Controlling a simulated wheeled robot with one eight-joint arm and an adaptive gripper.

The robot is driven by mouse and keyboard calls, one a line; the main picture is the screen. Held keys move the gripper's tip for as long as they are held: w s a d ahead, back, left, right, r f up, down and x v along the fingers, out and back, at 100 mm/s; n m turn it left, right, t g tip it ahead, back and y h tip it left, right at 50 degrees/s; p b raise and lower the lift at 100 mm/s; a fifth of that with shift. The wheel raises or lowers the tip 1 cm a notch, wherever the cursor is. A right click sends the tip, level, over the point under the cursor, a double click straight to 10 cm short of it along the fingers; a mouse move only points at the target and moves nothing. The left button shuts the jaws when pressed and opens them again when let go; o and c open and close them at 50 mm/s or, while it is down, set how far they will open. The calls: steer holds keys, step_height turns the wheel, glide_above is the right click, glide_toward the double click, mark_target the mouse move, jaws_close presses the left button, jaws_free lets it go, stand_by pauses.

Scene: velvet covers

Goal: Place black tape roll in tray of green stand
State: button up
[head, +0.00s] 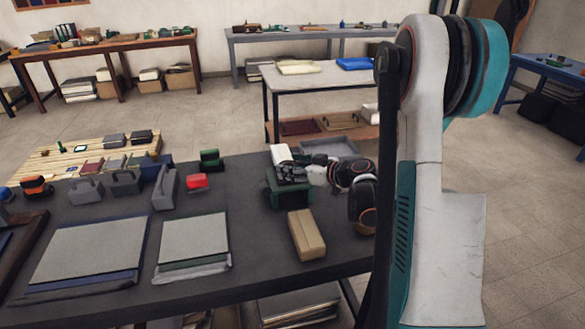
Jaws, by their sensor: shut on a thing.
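My gripper (292,171) is small and dark in the head view, at the back right part of the dark table. It is shut on a dark thing that looks like the black tape roll, but its outline blends with the fingers. A dark green stand (285,196) is right at and below the gripper. Its tray is mostly hidden by the gripper, so I cannot tell whether the held thing touches it.
A tan box (306,234) lies in front of the stand. A small green and black object (210,159) and a red block (197,182) stand to the left. Two flat grey-topped slabs (193,240) fill the front. A grey tray (330,147) is behind.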

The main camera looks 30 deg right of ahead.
steer(key=shift+f, duration=0.1)
steer(key=o, duration=1.1)
steer(key=shift+c, duration=0.2)
steer(key=p+v, duration=0.3)
steer(key=v, duration=0.9)
